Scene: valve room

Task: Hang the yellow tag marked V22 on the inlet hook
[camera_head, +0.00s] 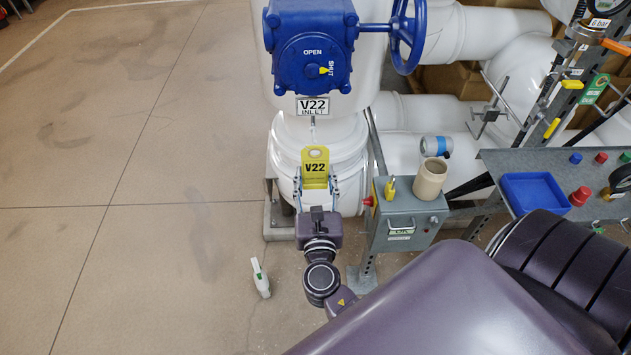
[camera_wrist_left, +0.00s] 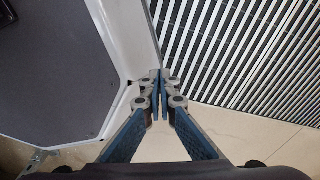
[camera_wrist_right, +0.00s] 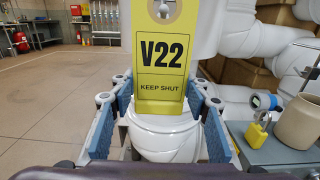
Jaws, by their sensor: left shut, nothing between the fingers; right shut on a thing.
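The yellow tag (camera_head: 315,170) marked V22 is upright in my right gripper (camera_head: 317,186), whose fingers close on its side edges. In the right wrist view the tag (camera_wrist_right: 161,65) also reads KEEP SHUT, and a small grey part shows at its hole. A thin metal hook (camera_head: 313,126) hangs below the V22 INLET plate (camera_head: 312,106) on the blue valve. The tag's top is just below the hook in the head view; the gap in depth is unclear. My left gripper (camera_wrist_left: 161,76) is shut and empty, seen only in the left wrist view.
A grey box (camera_head: 408,217) right of my right gripper carries a beige cup (camera_head: 430,179) and a yellow padlock (camera_head: 390,188). A blue tray (camera_head: 534,193) lies on the bench further right. A white and green object (camera_head: 260,278) is on the floor. The floor at left is clear.

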